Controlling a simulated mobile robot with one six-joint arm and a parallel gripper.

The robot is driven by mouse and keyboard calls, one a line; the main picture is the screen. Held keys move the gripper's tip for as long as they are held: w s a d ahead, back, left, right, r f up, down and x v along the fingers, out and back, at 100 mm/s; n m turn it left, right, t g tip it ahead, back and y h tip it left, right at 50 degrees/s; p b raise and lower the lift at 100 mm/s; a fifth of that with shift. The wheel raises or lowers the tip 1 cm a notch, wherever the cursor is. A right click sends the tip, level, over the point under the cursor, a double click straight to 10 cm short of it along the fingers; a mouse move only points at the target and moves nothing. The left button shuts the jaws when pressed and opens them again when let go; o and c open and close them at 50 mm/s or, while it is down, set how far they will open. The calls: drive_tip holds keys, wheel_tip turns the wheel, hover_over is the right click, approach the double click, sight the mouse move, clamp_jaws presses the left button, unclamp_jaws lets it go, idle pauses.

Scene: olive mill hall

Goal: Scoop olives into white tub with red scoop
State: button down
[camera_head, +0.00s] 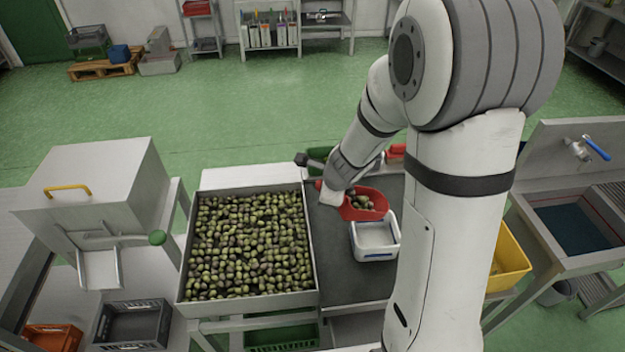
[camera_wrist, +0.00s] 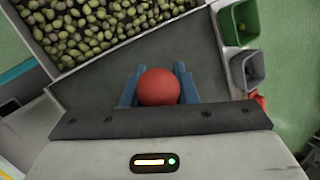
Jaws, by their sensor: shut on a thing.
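The red scoop (camera_head: 365,206) holds several olives and hangs just behind and above the white tub (camera_head: 375,240). My gripper is shut on the scoop; the wrist view shows its blue fingers on both sides of the round red handle end (camera_wrist: 159,87). In the head view my wrist hides the fingers. The white tub stands on the dark table top, and no olives show in the part of its inside that I see. The olives (camera_head: 250,240) fill a wide metal tray (camera_head: 315,270) left of the tub.
A green bin (camera_wrist: 238,24) and a grey bin (camera_wrist: 246,70) stand at the table's back edge. A yellow crate (camera_head: 508,262) is right of my arm, before a sink (camera_head: 575,225). A metal machine (camera_head: 100,185) stands left. Dark table top is clear around the tub.

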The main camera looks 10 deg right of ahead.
drive_tip(key=shift+s+d+r+m+y+b, duration=0.25)
drive_tip(key=shift+y+b, duration=0.5)
drive_tip(key=shift+b, duration=1)
drive_tip(key=shift+d+r+m+y+b, duration=0.2)
drive_tip(key=shift+m+y+b, duration=0.4)
drive_tip(key=shift+b, duration=1.1)
drive_tip(key=shift+w+d+r+y+b, duration=0.1)
drive_tip(key=shift+d+r+y+b, duration=0.05)
drive_tip(key=shift+d+r+y, duration=0.55)
drive_tip(key=shift+d+r+y+b, duration=0.15)
drive_tip(key=shift+d+r+y, duration=0.3)
drive_tip(key=shift+d+y, duration=0.35)
drive_tip(key=w+d+m+t+y+p, duration=0.1)
drive_tip(key=d+m+y, duration=0.3)
drive_tip(key=d+y, duration=0.5)
drive_tip(key=shift+w+d+t+p, duration=0.15)
drive_tip(key=shift+d+t+p, duration=0.5)
drive_tip(key=shift+d, duration=3.65)
